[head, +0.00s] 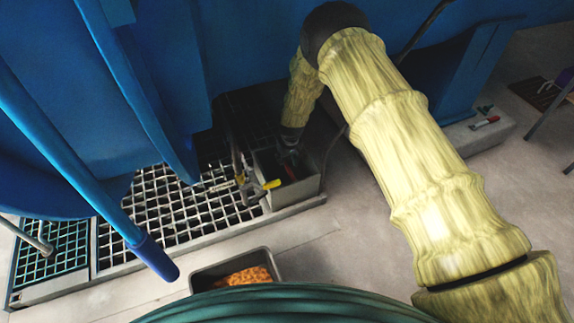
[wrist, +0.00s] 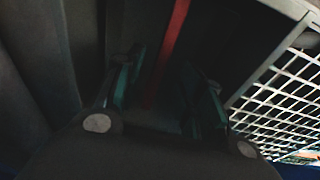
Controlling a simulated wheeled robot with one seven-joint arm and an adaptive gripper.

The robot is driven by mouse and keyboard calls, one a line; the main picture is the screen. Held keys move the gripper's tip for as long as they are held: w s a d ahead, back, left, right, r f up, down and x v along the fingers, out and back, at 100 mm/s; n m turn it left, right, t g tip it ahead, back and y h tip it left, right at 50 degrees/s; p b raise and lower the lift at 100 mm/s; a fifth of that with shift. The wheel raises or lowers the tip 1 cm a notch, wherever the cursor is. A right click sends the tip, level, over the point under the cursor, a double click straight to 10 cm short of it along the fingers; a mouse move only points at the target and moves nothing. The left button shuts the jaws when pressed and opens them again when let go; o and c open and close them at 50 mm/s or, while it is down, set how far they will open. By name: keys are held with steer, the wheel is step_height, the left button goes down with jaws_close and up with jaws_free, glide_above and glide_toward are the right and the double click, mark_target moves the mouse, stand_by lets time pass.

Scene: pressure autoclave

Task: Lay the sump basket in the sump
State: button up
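A grey open-topped box (head: 306,190), which looks like the sump, sits at the right end of the floor grating, dark inside. My gripper (head: 289,160) reaches down into it, mostly in shadow. In the wrist view my gripper (wrist: 166,92) has its two green-edged fingers apart. A red strip (wrist: 172,45) shows between and beyond them, with no clear contact. A small red part (head: 290,172) also shows inside the box in the head view. I cannot tell whether this red piece belongs to the sump basket; no basket outline is clear.
A yellow-handled valve (head: 272,184) and pipe stand at the box's left edge. Floor grating (head: 165,205) spreads left. A dark tray (head: 205,278) with orange-brown contents is in front. Blue machine walls (head: 250,45) close off the back. Bare floor (head: 345,245) lies right of the box.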

step_height(320, 180, up, 8)
steer(key=s, duration=0.1)
steer(key=shift+d, duration=0.2)
steer(key=shift+s+f, duration=0.1)
stand_by(0.5)
